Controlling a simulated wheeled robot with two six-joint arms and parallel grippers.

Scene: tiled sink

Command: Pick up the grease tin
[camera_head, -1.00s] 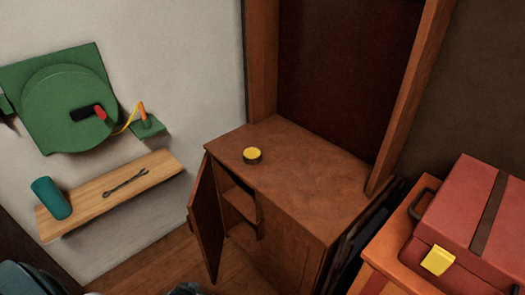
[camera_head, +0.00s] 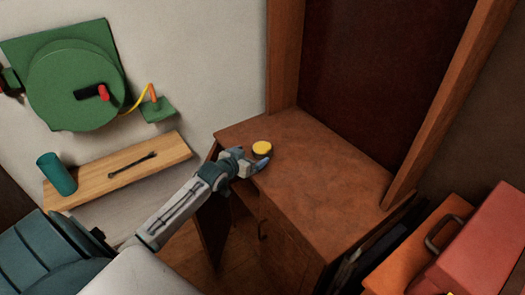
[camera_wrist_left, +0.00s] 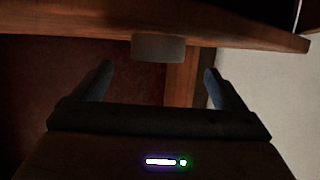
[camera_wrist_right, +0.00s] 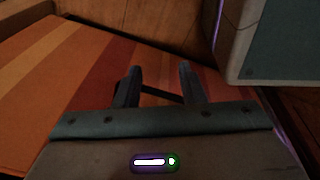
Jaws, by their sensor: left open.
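The grease tin (camera_head: 262,148), small and round with a yellow lid and dark side, stands upright on the brown cabinet top (camera_head: 320,175) near its left end. My left gripper (camera_head: 252,161) is open at the cabinet's front edge, close in front of the tin. In the left wrist view the tin (camera_wrist_left: 158,47) shows dark and upside down, beyond and between the open fingertips (camera_wrist_left: 160,74); contact is not visible. My right gripper (camera_wrist_right: 158,72) shows only in the right wrist view, fingers apart with nothing held.
The cabinet door (camera_head: 210,222) hangs open below my left arm. A wooden shelf (camera_head: 175,150) at left holds a teal cup (camera_head: 57,174) and a wrench (camera_head: 132,164). A red toolbox (camera_head: 485,250) stands at right. Most of the cabinet top is clear.

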